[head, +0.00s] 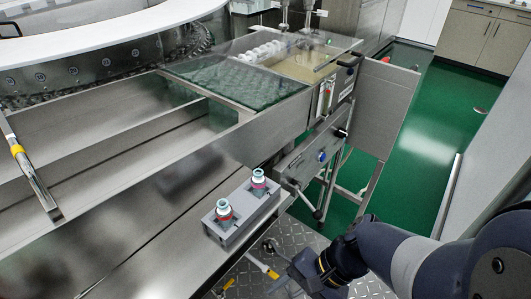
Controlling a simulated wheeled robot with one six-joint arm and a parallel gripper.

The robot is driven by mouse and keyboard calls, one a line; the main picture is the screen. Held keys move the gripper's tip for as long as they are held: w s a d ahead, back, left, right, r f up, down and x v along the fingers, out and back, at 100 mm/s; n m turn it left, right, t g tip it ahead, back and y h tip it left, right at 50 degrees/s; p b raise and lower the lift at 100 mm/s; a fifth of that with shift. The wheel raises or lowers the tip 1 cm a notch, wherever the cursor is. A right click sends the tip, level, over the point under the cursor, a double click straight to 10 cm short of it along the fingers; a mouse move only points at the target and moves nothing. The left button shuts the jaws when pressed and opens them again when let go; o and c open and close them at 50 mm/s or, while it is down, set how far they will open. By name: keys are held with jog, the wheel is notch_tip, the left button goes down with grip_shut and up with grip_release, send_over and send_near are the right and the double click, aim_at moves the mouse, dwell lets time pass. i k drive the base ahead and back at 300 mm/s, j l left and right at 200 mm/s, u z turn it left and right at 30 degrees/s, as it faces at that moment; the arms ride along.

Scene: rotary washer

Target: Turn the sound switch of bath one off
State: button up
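A bath with a steel front (345,85) stands at the upper middle, with cloudy liquid (300,62) and white pieces in it. Its front carries a black knob (350,64) and a small gauge-like fitting. A lower steel control box (302,165) juts out below, with a blue-and-dark knob (322,156) and a black knob (340,133). Labels are too small to read, so I cannot tell which one is the sound switch or its setting. My gripper (296,268) is at the bottom, below and apart from the control box. Its fingers are too unclear to judge their opening.
A grey block (242,222) holding two small capped vials stands on the steel counter's (160,245) edge, left of my gripper. A glass-covered tank (225,80) lies left of the bath. Green floor (435,120) is open at the right, beside a grey panel.

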aim_at(343, 134)
jog(key=k+j+z, duration=0.2)
jog(key=i+l+z, duration=0.2)
jog(key=i, duration=0.35)
jog(key=i+l+z, duration=0.15)
jog(key=i, duration=0.45)
